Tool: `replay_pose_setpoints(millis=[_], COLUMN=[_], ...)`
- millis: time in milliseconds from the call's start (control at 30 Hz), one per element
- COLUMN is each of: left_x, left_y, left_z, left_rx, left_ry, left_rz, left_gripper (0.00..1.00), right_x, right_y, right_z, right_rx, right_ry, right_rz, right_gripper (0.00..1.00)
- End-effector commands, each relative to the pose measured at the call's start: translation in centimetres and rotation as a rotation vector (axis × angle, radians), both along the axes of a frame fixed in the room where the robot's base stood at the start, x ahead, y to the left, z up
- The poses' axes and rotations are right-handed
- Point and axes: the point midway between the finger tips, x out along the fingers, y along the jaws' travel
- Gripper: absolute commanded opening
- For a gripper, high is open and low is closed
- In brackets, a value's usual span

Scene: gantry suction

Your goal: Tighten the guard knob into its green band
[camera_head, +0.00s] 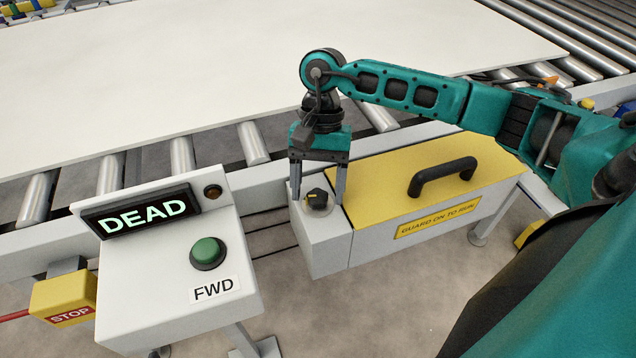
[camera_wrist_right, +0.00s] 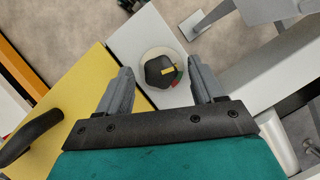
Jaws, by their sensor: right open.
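The guard knob (camera_head: 318,200) is a black lobed knob on the white block at the left end of the yellow guard (camera_head: 390,188). In the right wrist view the knob (camera_wrist_right: 160,71) has a yellow pointer mark and sits on a pale round disc. A small green patch and a red patch show at its right edge; I cannot tell whether the pointer lies in the green band. My right gripper (camera_head: 318,198) is open and points down, with one finger on each side of the knob, apart from it in the wrist view. My left gripper is not in view.
A white console (camera_head: 180,265) with a lit "DEAD" display (camera_head: 135,215), a green FWD button (camera_head: 208,252) and a yellow STOP box (camera_head: 63,298) stands at the left. The guard's black handle (camera_head: 443,175) rises to the knob's right. A large white panel (camera_head: 200,70) lies on the rollers behind.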

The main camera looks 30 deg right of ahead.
Motion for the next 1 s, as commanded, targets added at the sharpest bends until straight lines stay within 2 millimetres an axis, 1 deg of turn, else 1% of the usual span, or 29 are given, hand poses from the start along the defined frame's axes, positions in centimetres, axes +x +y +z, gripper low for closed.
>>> replay_pose_setpoints(millis=[33, 67, 600, 767, 900, 1000], left_x=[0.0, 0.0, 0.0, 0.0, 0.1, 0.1], left_y=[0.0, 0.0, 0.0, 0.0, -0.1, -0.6], left_z=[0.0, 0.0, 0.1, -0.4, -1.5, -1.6], left_rx=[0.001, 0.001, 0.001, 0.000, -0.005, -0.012], left_ry=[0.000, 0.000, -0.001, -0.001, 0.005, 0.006], left_rz=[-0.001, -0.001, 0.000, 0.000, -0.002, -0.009], left_gripper=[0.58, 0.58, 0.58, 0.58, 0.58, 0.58], right_x=[0.0, 0.0, 0.0, 0.0, -0.1, -0.2], right_y=[0.0, 0.0, 0.0, -0.1, -0.2, -0.3], right_z=[0.0, 0.0, 0.0, -0.1, -0.4, -0.4], right_rx=[0.000, 0.000, 0.000, 0.000, -0.001, -0.001], right_ry=[0.000, 0.000, 0.000, -0.001, -0.002, -0.002], right_rz=[0.000, 0.000, 0.000, -0.033, -0.161, -0.273], right_gripper=[0.66, 0.63, 0.12, 0.11, 0.11, 0.11])
